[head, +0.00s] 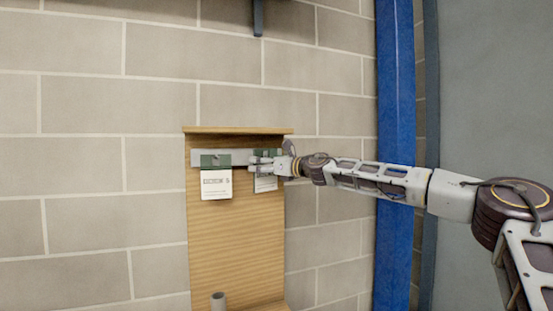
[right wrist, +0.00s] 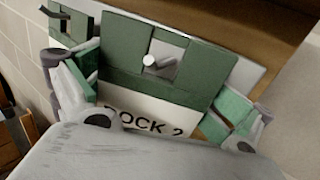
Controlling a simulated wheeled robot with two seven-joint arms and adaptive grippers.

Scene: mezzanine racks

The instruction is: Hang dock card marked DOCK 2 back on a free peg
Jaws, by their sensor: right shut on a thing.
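The DOCK 2 card (right wrist: 150,110) is white with a green top piece that has a square opening. My right gripper (right wrist: 160,108) is shut on it, one finger at each side. A metal peg (right wrist: 158,62) shows through the opening. The card hangs upright against the metal strip; whether the peg bears its weight I cannot tell. In the head view the card (head: 265,184) is at the right end of the strip, partly covered by my right gripper (head: 266,161). My left gripper is out of view.
A second green-topped card (head: 216,184) hangs just left on the same strip; its print is blurred. The wooden board (head: 235,240) has a top ledge (head: 238,130) close above. A grey cylinder (head: 218,302) stands low on it. A blue post (head: 396,90) rises at right.

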